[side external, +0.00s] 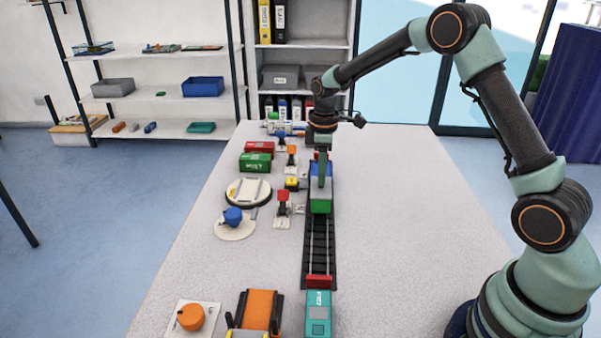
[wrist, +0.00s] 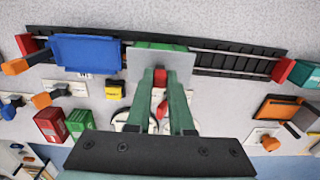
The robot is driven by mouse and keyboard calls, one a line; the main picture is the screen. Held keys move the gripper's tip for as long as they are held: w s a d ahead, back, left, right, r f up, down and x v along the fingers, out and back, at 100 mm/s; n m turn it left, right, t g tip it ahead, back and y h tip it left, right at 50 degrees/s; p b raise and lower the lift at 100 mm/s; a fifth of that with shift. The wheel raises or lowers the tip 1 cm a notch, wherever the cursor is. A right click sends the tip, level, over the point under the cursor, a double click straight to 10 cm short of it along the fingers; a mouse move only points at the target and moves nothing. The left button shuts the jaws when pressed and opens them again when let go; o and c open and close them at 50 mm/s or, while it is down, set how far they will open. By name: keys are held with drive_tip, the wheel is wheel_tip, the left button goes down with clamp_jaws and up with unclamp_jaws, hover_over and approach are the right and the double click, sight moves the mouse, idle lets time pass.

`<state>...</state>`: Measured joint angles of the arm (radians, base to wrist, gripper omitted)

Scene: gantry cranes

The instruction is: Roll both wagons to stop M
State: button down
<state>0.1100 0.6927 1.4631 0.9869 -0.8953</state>
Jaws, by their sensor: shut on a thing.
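Two wagons stand on the dark rail track (side external: 320,245). The blue wagon (side external: 314,167) is at the far part in the side view, and it shows left of centre in the wrist view (wrist: 86,52). The green wagon (side external: 320,206), with a pale grey panel, stands right beside it on the near side; its green edge (wrist: 160,46) shows in the wrist view. I cannot tell whether the wagons touch. My gripper (side external: 321,185) points down at the green wagon and is shut on it; its fingertips (wrist: 161,72) partly cover the panel. I cannot read any stop label as M.
A red buffer (side external: 319,281) closes the near track end, with a teal block (side external: 318,314) beyond it. A red-topped post (side external: 283,198) and a yellow block (side external: 292,184) stand left of the track. A turntable (side external: 248,192) lies farther left. The table right of the track is clear.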

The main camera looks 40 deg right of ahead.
drive_tip(key=shift+w+d+r, duration=0.1)
drive_tip(key=shift+w+d, duration=1)
drive_tip(key=shift+w, duration=0.2)
drive_tip(key=c, duration=0.7)
unclamp_jaws()
drive_tip(key=shift+s, duration=0.1)
drive_tip(key=shift+r, duration=3.45)
drive_tip(key=s+a+r+m+t, duration=0.2)
drive_tip(key=s+a+r+m, duration=0.1)
drive_tip(key=s+r, duration=0.4)
drive_tip(key=s+a+r+m+t, duration=0.2)
drive_tip(key=s+a+r+m, duration=0.15)
drive_tip(key=s, duration=0.65)
drive_tip(key=s+f+m+t, duration=0.1)
drive_tip(key=s, duration=0.2)
drive_tip(key=s+a+m, duration=0.1)
drive_tip(key=s, duration=0.1)
drive_tip(key=shift+s+f+m+t, duration=0.15)
drive_tip(key=shift+s+m+t, duration=0.05)
drive_tip(key=shift+m+t, duration=0.1)
